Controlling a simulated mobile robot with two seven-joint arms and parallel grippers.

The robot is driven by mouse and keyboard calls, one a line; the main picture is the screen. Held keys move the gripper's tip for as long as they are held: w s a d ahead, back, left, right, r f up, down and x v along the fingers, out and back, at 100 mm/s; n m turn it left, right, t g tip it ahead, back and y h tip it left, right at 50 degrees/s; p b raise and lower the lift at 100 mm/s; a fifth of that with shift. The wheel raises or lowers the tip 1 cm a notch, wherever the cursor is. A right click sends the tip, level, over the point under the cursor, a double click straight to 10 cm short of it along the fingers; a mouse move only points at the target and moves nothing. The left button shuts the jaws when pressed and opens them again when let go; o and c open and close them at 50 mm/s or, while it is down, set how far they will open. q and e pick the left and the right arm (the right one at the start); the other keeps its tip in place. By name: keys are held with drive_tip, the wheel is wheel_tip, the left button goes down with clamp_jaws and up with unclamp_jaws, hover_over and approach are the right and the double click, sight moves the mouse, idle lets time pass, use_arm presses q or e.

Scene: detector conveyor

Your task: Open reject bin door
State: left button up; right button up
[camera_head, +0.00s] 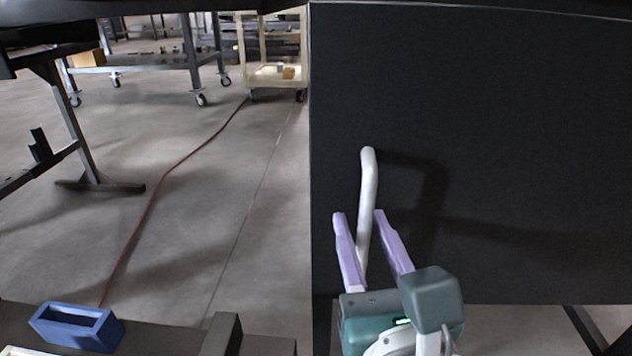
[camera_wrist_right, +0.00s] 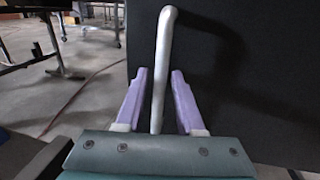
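The reject bin door is a large black panel (camera_head: 480,130) filling the right of the head view; it also shows in the right wrist view (camera_wrist_right: 260,60). Its light grey bar handle (camera_head: 368,185) stands upright near the panel's left edge. My right gripper (camera_head: 359,215) is open, with its purple fingers on either side of the handle's lower part. In the right wrist view the handle (camera_wrist_right: 161,70) runs down between the two fingers, with a gap visible on each side. The handle's lower end is hidden by the gripper. My left gripper is not in view.
A blue open box (camera_head: 77,326) sits at the lower left. A red cable (camera_head: 160,180) runs across the grey floor. A cream wheeled cart (camera_head: 272,75) and a wheeled table (camera_head: 150,68) stand at the back. The floor left of the panel is largely clear.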

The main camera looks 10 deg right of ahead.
clamp_jaws()
idle(1.1)
